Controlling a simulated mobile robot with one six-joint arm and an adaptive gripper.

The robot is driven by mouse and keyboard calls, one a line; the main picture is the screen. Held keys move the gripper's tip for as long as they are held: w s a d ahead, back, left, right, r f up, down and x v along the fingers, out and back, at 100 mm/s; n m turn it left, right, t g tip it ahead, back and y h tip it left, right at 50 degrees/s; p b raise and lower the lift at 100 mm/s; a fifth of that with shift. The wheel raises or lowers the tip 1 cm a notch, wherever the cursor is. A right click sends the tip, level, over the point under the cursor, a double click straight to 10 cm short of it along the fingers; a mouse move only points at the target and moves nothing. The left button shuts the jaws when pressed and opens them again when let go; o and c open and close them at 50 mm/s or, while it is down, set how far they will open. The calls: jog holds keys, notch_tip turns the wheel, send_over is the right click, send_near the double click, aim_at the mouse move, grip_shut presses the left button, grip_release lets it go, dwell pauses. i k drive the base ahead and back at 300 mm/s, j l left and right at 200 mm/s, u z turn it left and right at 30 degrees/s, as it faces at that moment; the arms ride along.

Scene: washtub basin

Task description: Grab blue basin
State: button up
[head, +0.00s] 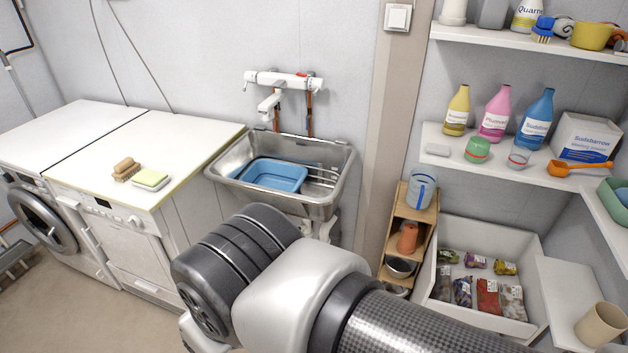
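The blue basin (274,175) is a small rectangular tub in the head view. It sits inside the metal sink (325,201), toward its left side, below a wall tap. My arm fills the lower middle of the view, in front of and below the sink. My gripper is not visible, so its opening and what it may hold cannot be seen. No part of my arm that shows touches the basin.
The white tap (270,100) hangs over the sink. Left are white machines with a brush (126,170) and sponge (150,179) on top. Right are a wooden rack (428,214), shelves with bottles (497,113), and a white bin (530,240) of packets. Some floor is clear at lower left.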

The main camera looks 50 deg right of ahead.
aim_at(270, 174)
jog(key=z, duration=1.35)
jog(key=i+j, duration=0.2)
jog(key=i, duration=0.35)
jog(key=i+j, duration=0.15)
jog(key=i, duration=0.35)
jog(key=i+j, duration=0.2)
jog(key=i, duration=0.35)
jog(key=i+j, duration=0.15)
jog(key=i, duration=0.35)
